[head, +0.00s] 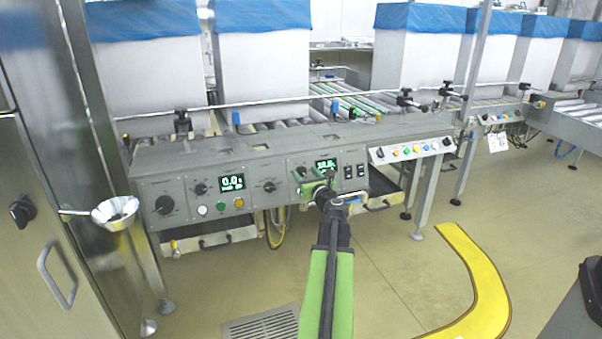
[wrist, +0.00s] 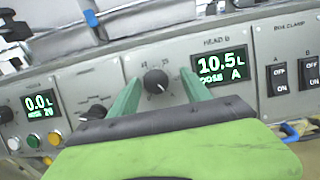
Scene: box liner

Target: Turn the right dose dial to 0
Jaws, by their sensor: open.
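The right dose dial (wrist: 156,80) is a round black knob on the grey panel marked HEAD B. Beside it, the right display (wrist: 212,66) reads 10.5 L. My green gripper (wrist: 160,78) is open, with one finger on each side of the dial in the wrist view. I cannot tell whether the fingers touch it. The dial (head: 301,171) shows small there. The left display (head: 232,183) reads 0.0 L.
Another black knob (wrist: 95,112) sits left of the HEAD B panel. The box clamp switches (wrist: 279,78) are to the right. A metal funnel (head: 115,213) juts out at left. White boxes with blue liners (head: 262,70) stand behind. The floor in front is clear.

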